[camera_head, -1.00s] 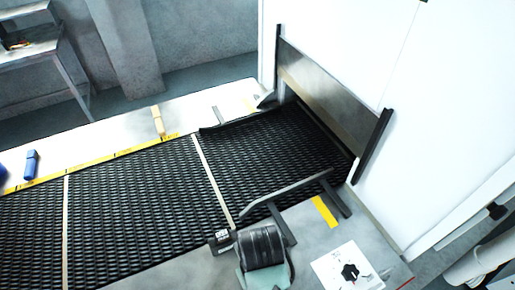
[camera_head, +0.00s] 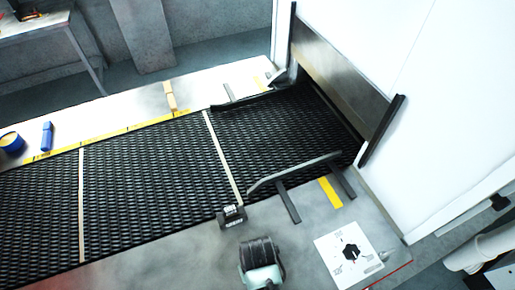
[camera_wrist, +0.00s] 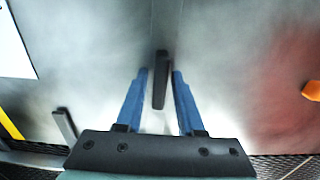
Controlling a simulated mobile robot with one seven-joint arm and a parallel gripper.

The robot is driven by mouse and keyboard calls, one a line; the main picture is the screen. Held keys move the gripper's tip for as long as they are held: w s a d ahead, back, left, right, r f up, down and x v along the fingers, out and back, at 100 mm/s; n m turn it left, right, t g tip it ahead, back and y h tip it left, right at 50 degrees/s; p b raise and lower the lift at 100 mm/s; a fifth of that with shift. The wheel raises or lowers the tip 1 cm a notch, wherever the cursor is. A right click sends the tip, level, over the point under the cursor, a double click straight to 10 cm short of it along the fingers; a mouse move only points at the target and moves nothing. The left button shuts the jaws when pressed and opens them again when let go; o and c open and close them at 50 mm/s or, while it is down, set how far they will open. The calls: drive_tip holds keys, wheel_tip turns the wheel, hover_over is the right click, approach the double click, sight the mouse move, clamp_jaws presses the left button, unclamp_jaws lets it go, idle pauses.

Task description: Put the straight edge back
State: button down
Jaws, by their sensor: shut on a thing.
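My gripper (camera_wrist: 160,72) shows two blue fingers in the wrist view, close together on either side of a narrow dark bar. I take this bar, gripped between them, as the straight edge (camera_wrist: 161,88). It points away from the camera, so its full length is hard to judge. In the head view my gripper (camera_head: 262,254) is over the grey metal ledge in front of the belt. Its fingers and the bar are hidden there.
The black mesh belt (camera_head: 145,180) runs into a white housing (camera_head: 365,45). A guide rail (camera_head: 293,172), a small black labelled block (camera_head: 232,215) and a printed white card (camera_head: 331,263) are near my gripper. A blue object (camera_head: 47,136) lies on the far ledge.

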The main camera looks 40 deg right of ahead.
drive_tip(key=c, duration=0.5)
unclamp_jaws()
drive_tip(key=shift+f, duration=0.1)
